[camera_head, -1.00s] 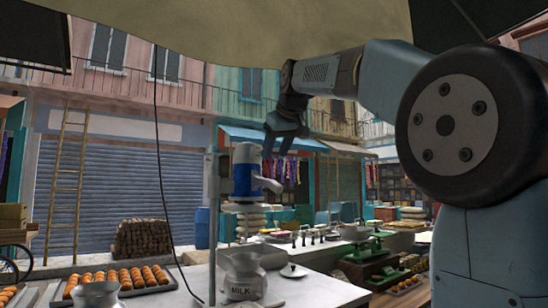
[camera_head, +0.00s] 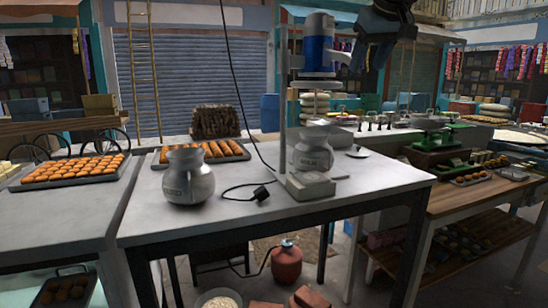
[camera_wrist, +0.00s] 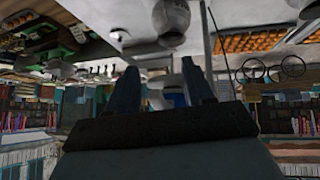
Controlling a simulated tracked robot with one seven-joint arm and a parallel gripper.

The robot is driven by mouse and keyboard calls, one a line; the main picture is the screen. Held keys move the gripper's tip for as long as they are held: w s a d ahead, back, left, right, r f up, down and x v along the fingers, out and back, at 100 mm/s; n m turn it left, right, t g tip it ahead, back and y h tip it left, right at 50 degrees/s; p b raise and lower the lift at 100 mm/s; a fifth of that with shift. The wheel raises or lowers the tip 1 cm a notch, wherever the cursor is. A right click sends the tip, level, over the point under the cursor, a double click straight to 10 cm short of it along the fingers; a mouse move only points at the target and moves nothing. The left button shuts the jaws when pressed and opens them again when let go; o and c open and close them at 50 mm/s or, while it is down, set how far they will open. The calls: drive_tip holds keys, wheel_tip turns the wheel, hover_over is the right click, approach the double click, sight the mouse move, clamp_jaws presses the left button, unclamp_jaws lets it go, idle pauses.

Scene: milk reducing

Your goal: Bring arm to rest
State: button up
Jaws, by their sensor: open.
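My gripper (camera_head: 371,54) hangs at the top of the head view, right of the blue and white mixer head (camera_head: 318,45) on its stand. In the wrist view, which looks upside down, its two fingers (camera_wrist: 156,72) are spread with nothing held between them; the blue and white mixer shows beyond them. Only the end of my arm shows in the head view; the rest is out of frame. A metal milk jug (camera_head: 313,152) stands under the mixer on its base (camera_head: 311,187). A second metal jug (camera_head: 187,177) stands near the table's front left.
The grey table (camera_head: 375,181) also bears a pastry tray (camera_head: 236,156), a black plug with cord (camera_head: 261,192) and a small lid (camera_head: 357,152). Another pastry tray (camera_head: 110,178) lies on the left table. A green scale (camera_head: 437,141) stands right. A red gas bottle (camera_head: 286,262) is below.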

drive_tip(key=s+d+f+m+g, duration=0.1)
drive_tip(key=s+f, duration=0.9)
drive_tip(key=f, duration=0.4)
drive_tip(key=s+d+f+m+g, duration=0.1)
drive_tip(key=s+f+m, duration=0.1)
drive_tip(key=s+f, duration=0.8)
wheel_tip(320, 180, down, 4)
drive_tip(key=shift+s+d+f+h, duration=0.1)
drive_tip(key=shift+s+d+h, duration=0.2)
drive_tip(key=shift+s, duration=0.05)
